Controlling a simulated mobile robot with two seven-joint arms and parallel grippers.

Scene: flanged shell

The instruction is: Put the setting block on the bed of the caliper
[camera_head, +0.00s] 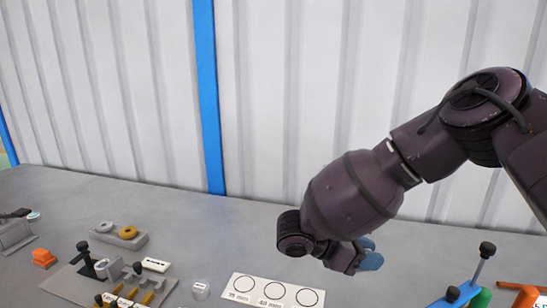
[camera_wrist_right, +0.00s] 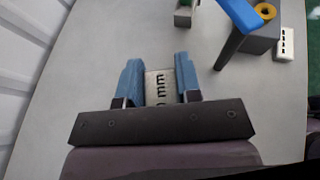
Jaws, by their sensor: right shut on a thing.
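My right gripper (camera_head: 368,256) is raised above the grey table, to the right of the middle in the head view. In the right wrist view its blue fingers (camera_wrist_right: 158,82) are closed on a pale block (camera_wrist_right: 160,84) with black marks, which looks like the setting block. The held block is hidden in the head view. I cannot tell for certain which thing is the caliper. A blue frame with a black knob (camera_head: 465,288) stands at the lower right, and a grey plate with a black-knobbed post (camera_head: 72,284) lies at the lower left. My left gripper is out of view.
A white card with several circles (camera_head: 273,290) lies below the right arm. An orange piece (camera_head: 522,294) lies at the right. The table's back middle is clear.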

